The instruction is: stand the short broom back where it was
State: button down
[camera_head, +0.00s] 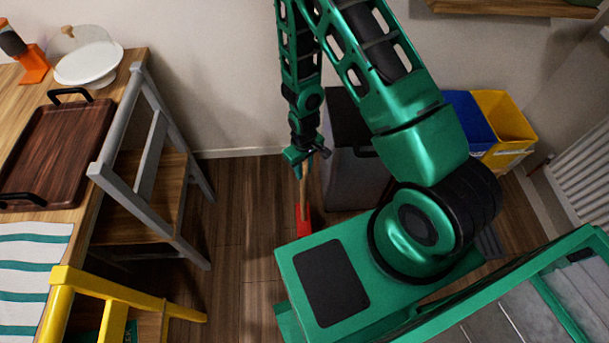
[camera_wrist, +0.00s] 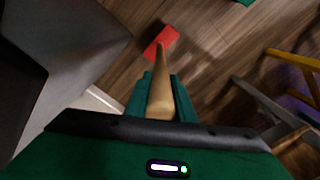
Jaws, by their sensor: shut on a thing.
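The short broom has a pale wooden handle and a red head. In the head view the red head (camera_head: 303,220) is low near the floor, partly cut off by my green base, with the handle (camera_head: 304,188) rising to my gripper (camera_head: 306,158). In the wrist view the handle (camera_wrist: 161,85) runs between the two green fingers of my gripper (camera_wrist: 160,97), and the red head (camera_wrist: 161,41) is beyond it. My gripper is shut on the handle. I cannot tell whether the head touches the floor.
A dark grey bin (camera_head: 352,150) stands right beside my gripper, with blue (camera_head: 468,120) and yellow (camera_head: 503,125) bins farther right. A grey chair (camera_head: 150,150) and a wooden table (camera_head: 95,120) are at left, with a yellow chair (camera_head: 110,300) in front. Wooden floor (camera_head: 228,215) is bare between.

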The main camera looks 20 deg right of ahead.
jog(key=shift+w+f, duration=0.1)
jog(key=shift+f, duration=2.05)
jog(key=c, duration=1.5)
grip_release()
notch_tip(320, 180, up, 12)
jog(key=shift+r, duration=0.1)
